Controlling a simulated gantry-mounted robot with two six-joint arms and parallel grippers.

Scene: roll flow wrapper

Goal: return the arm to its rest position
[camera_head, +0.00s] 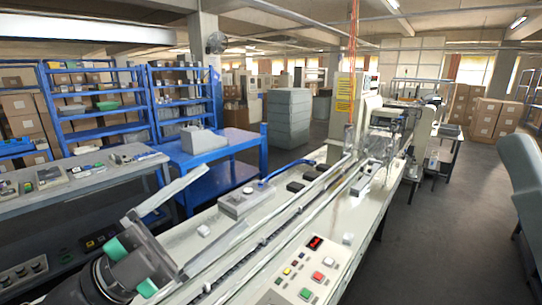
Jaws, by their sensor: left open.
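My left gripper (226,198) comes in at the lower left, with its dark round wrist and green-marked body near the bottom edge. Its two long pale fingers are spread apart, pointing up and to the right. Nothing shows between them. It is over the near left part of the flow wrapper (285,228), a long pale machine with rails running away from me. I cannot tell its height above the machine. My right gripper is not in view.
A control panel with buttons and a red display (315,242) is at the wrapper's near right. A blue table (215,150) with a grey box stands beyond the gripper. A cluttered grey bench (80,197) is at the left. Open floor (440,240) lies right of the machine.

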